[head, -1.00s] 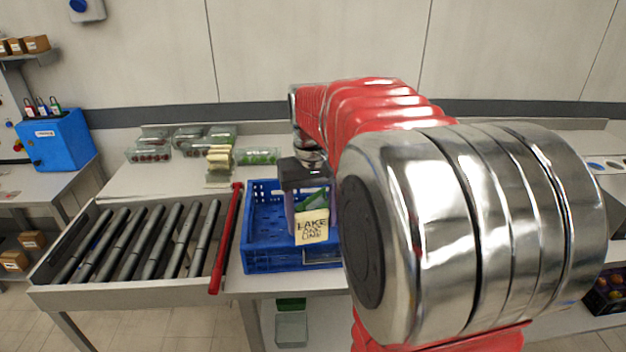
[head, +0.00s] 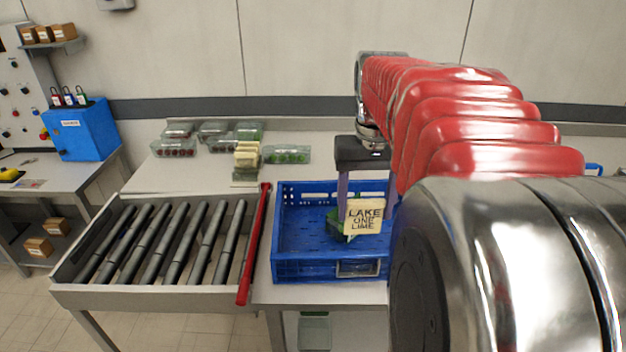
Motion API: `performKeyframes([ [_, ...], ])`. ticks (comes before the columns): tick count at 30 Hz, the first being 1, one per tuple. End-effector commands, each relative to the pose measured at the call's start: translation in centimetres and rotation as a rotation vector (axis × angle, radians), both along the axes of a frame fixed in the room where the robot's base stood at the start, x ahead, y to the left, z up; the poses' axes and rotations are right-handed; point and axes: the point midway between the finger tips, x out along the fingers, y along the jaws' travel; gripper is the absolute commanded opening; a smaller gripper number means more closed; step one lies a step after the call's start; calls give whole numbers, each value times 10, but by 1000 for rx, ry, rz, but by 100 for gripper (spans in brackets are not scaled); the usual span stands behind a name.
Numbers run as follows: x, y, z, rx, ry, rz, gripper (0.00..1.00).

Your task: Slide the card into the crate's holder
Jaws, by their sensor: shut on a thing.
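A cream card (head: 363,217) reading "LAKE ONE LIME" is held by my gripper (head: 366,205) in the head view, facing the camera and slightly tilted. My gripper is shut on it; the right finger is partly hidden by my arm. The blue crate (head: 300,268) stands on the table below and behind the card. Its holder (head: 358,268) is a framed slot low on the front wall, below the card and apart from it. Something green (head: 336,226) lies in the crate behind the card. The crate's right end is hidden by my arm.
A roller conveyor (head: 150,245) with a red bar (head: 253,245) along its right side lies left of the crate. Clear produce boxes (head: 286,154) and a stack of cream cards (head: 246,156) stand behind. A blue cabinet (head: 82,132) is far left.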

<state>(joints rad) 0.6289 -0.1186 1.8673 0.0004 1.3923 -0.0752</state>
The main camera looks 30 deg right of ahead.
Motion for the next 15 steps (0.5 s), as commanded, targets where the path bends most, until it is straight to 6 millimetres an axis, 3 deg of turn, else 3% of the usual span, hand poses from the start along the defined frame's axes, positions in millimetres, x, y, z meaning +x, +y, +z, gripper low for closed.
performKeyframes([
  [15, 0, -1, -38, 1, 2, -2, 41],
])
